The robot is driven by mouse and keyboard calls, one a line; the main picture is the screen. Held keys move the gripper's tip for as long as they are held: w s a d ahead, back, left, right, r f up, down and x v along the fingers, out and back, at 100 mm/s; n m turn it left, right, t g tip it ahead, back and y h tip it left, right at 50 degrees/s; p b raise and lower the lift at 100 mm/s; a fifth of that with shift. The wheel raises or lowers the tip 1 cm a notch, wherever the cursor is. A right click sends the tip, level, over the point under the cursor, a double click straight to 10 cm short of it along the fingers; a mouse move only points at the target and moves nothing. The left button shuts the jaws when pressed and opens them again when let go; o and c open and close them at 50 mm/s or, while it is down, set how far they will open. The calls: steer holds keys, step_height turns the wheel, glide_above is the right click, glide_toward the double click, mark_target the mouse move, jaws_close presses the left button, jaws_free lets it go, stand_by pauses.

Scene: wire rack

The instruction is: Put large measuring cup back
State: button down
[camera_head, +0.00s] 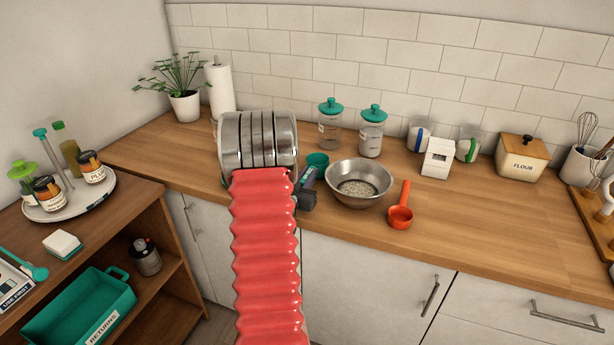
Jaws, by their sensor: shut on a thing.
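My gripper (307,192) shows as dark parts just right of my silver wrist, over the front of the counter; the rest is hidden behind my arm. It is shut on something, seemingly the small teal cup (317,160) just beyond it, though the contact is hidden. A red-orange measuring cup (401,217) with a long handle rests on the counter to the right, apart from my gripper. I cannot tell from size alone which cup is the large one.
A metal bowl (358,189) with pale contents stands just right of my gripper. Teal-lidded jars (371,137), white containers (437,158) and a flour box (521,160) stand behind. A teal "returns" bin (80,312) sits on the left shelf. The front right counter is clear.

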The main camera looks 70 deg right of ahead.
steer(key=shift+f, duration=0.15)
steer(key=c, duration=1.5)
jaws_free()
steer(key=shift+c, duration=0.2)
steer(key=a, duration=0.4)
steer(key=w+a, duration=0.1)
steer(key=a, duration=0.8)
steer(key=shift+w+a+f, duration=0.1)
steer(key=shift+w+a, duration=0.05)
steer(key=shift+a, duration=0.2)
